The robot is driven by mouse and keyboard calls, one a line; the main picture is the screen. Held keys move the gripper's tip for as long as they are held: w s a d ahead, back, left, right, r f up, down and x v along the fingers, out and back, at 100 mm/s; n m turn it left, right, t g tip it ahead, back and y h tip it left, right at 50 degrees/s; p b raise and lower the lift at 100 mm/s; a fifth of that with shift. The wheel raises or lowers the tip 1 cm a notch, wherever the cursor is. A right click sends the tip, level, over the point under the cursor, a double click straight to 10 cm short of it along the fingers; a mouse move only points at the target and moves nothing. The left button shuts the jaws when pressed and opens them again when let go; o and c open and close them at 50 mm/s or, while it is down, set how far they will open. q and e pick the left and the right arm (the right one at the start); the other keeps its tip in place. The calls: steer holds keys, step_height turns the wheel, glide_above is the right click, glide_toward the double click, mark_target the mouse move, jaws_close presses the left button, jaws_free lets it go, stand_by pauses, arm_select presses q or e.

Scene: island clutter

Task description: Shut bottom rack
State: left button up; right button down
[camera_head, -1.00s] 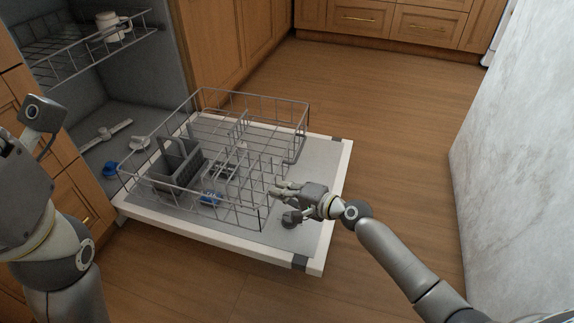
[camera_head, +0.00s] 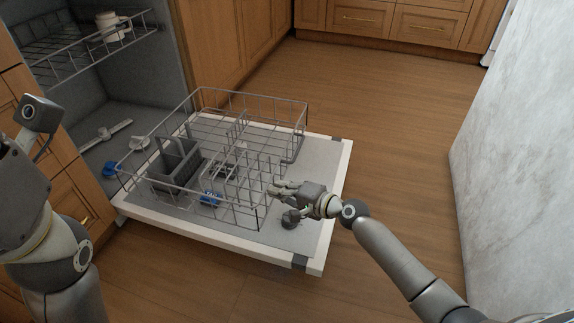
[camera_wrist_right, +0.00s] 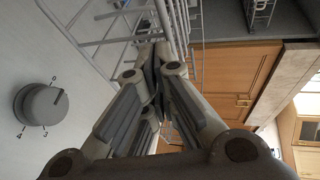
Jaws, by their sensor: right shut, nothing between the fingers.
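The bottom rack (camera_head: 257,108) is a grey wire basket pulled out over the lowered dishwasher door (camera_head: 318,168). It holds a grey cutlery basket (camera_head: 172,165). My right gripper (camera_head: 273,190) is shut and empty at the rack's front wire side; whether it touches the wires is unclear. In the right wrist view the shut fingers (camera_wrist_right: 152,50) are close to the rack's wires (camera_wrist_right: 180,22). My left arm is at the left edge of the head view, and its fingers cannot be made out.
The upper rack (camera_head: 80,55) holds a white mug (camera_head: 110,26) inside the dishwasher. A round knob (camera_wrist_right: 42,104) sits on the door's inner face. Wooden cabinets stand behind, a marble island side (camera_head: 520,150) at right. The wood floor between is clear.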

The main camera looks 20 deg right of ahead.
mark_target(268, 187)
steer(key=shift+w+a+f, duration=0.1)
steer(key=shift+w+a, duration=0.1)
stand_by(0.5)
steer(key=w+a, duration=0.2)
steer(key=a, duration=0.1)
steer(key=shift+w+a, duration=0.1)
steer(key=w+a, duration=0.1)
steer(key=a, duration=0.1)
steer(key=w+a, duration=0.1)
steer(key=a, duration=0.1)
steer(key=w+a, duration=0.2)
steer(key=shift+w+a, duration=0.3)
steer(key=shift+a, duration=0.1)
